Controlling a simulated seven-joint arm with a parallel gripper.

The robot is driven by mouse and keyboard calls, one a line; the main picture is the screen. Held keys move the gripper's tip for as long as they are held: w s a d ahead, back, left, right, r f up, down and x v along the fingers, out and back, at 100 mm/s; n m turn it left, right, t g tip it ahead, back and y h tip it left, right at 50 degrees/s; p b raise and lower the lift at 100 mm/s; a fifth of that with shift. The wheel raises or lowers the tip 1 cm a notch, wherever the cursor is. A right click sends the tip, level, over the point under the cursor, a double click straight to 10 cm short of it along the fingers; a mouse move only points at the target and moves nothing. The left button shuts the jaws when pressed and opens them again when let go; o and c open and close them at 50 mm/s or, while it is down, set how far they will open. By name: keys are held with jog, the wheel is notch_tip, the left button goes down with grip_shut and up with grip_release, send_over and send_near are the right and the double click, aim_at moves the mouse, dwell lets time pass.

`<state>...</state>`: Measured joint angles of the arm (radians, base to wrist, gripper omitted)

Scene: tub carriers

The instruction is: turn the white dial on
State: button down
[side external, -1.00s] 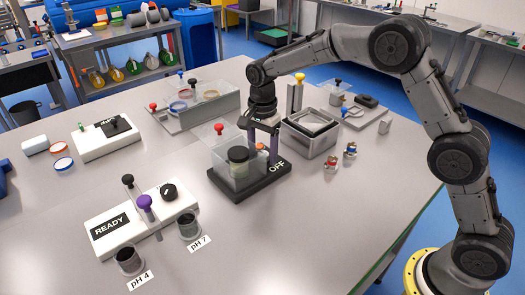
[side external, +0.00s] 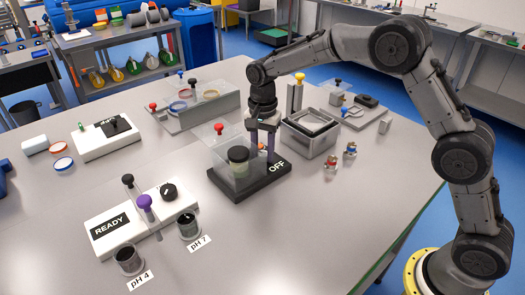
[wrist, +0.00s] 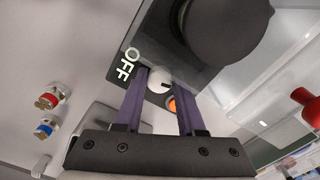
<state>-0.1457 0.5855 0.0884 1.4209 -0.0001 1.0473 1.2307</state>
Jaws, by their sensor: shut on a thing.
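The white dial (wrist: 158,79) sits on a black base (side external: 242,193) marked OFF. In the wrist view it lies between the purple fingertips of my gripper (wrist: 161,76), which is shut on it. A dark mark shows on its face, and an orange light (wrist: 171,104) glows beside it. In the side view my gripper (side external: 262,157) points down at the right part of the base and hides the dial. A clear box (side external: 220,165) holding a dark-lidded jar (side external: 238,160) stands on the same base. The label (side external: 277,167) reads OFF.
A metal bin (side external: 312,138) stands close on the right, with two small fittings (side external: 340,157) in front. A clear lid with a red knob (side external: 219,129) rises just left of my gripper. A white READY unit (side external: 140,217) lies front left. The front right tabletop is clear.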

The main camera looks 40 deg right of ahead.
jog(key=shift+r, duration=0.1)
jog(key=c, duration=0.5)
grip_release()
